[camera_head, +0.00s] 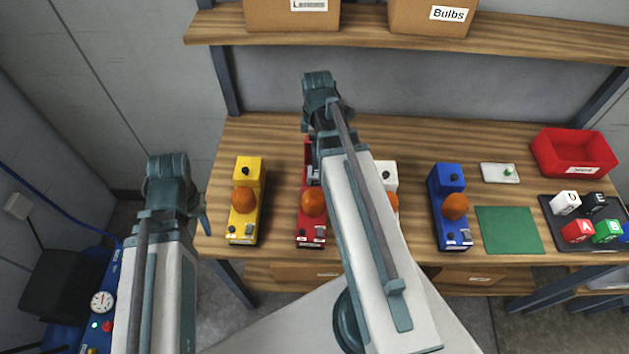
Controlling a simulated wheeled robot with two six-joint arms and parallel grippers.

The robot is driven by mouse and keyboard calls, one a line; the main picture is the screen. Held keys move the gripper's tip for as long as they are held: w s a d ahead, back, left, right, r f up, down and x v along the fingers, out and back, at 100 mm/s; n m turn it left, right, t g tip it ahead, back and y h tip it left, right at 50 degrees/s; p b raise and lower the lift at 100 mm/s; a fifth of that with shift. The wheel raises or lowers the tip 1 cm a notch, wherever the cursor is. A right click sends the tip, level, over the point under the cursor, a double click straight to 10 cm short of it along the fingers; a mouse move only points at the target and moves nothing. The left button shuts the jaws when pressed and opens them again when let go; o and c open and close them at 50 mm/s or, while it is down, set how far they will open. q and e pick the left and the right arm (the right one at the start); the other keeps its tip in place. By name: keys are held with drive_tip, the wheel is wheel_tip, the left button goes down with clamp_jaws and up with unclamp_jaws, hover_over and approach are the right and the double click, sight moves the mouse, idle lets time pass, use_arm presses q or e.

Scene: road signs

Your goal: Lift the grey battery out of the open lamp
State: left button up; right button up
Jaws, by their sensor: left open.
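The red lamp (312,208) stands on the workbench with an orange dome. Its rear part looks open, with a small grey part (313,175) showing there. I cannot tell whether this part is the battery or a piece of my gripper. My right arm crosses in front of the lamp and hides its right side; my right gripper is mostly hidden behind that arm. My left gripper (204,218) is open, left of the bench and well apart from the red lamp; only a little of it shows beside its arm.
A yellow lamp (245,203), a partly hidden white lamp (386,172) and a blue lamp (449,208) flank the red one. To the right are a small white tray (500,173), a green mat (510,231), a red bin (574,150) and lettered cubes. A shelf (400,29) overhangs the back.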

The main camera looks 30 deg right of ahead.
sight(315, 172)
wheel_tip(315, 172, down, 7)
drive_tip(key=b, duration=0.5)
drive_tip(key=shift+r+b, duration=0.2)
drive_tip(key=shift+b, duration=0.15)
drive_tip(key=f+b, duration=0.5)
drive_tip(key=shift+w+a+f, duration=0.1)
drive_tip(key=shift+w, duration=0.1)
clamp_jaws()
